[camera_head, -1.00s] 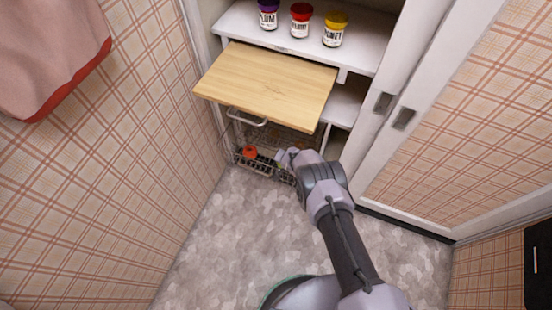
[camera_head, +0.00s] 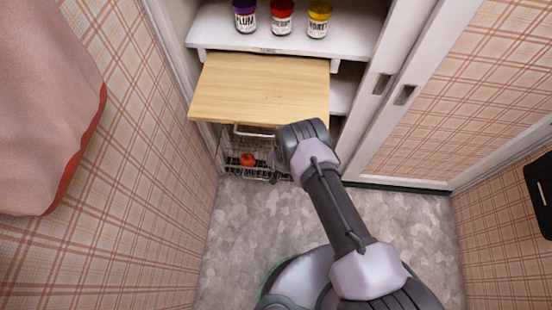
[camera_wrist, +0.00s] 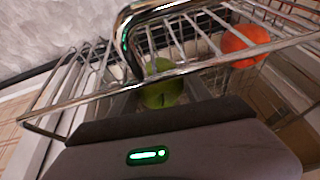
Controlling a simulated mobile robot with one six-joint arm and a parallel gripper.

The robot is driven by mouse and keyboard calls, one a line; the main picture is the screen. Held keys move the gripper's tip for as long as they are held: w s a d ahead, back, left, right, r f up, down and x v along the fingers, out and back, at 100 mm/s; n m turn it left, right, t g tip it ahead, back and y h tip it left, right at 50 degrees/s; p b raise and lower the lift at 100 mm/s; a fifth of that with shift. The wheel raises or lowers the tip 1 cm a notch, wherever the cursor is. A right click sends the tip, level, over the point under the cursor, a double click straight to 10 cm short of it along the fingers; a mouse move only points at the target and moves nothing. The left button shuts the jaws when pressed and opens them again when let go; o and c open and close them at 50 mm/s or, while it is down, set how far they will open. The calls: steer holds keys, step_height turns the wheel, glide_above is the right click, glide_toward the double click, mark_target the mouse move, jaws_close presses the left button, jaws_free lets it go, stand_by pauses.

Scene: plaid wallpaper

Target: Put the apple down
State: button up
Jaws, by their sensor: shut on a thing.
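A green apple (camera_wrist: 163,88) shows in the wrist view, between the grey fingers of my gripper (camera_wrist: 160,95). The gripper is shut on it. A chrome handle and wire bars of the basket (camera_wrist: 75,103) cross in front of the apple, so part of it is hidden. In the head view, my forearm and wrist reach to the right side of the wire basket (camera_head: 228,168) under the wooden board. The fingers and the apple are mostly hidden there by my wrist. I cannot tell whether the apple touches the basket.
An orange-red round thing (camera_head: 247,159) lies in the basket; it also shows in the wrist view (camera_wrist: 243,46). The wooden board (camera_head: 255,88) juts out above. Jars of plum (camera_head: 244,16), cherry (camera_head: 282,17) and honey (camera_head: 318,19) stand on the white shelf. The floor (camera_head: 240,225) in front is clear.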

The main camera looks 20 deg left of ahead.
steer(key=shift+w+d+f, duration=0.2)
steer(key=shift+d+f, duration=0.05)
steer(key=shift+d, duration=0.1)
steer(key=shift+f, duration=0.1)
steer(key=shift+f, duration=0.5)
steer(key=o, duration=1.7)
steer(key=shift+a, duration=0.1)
steer(key=shift+c, duration=0.2)
steer(key=p+v, duration=0.9)
steer(key=v, duration=0.4)
steer(key=shift+w+r, duration=0.2)
steer(key=shift+r, duration=0.05)
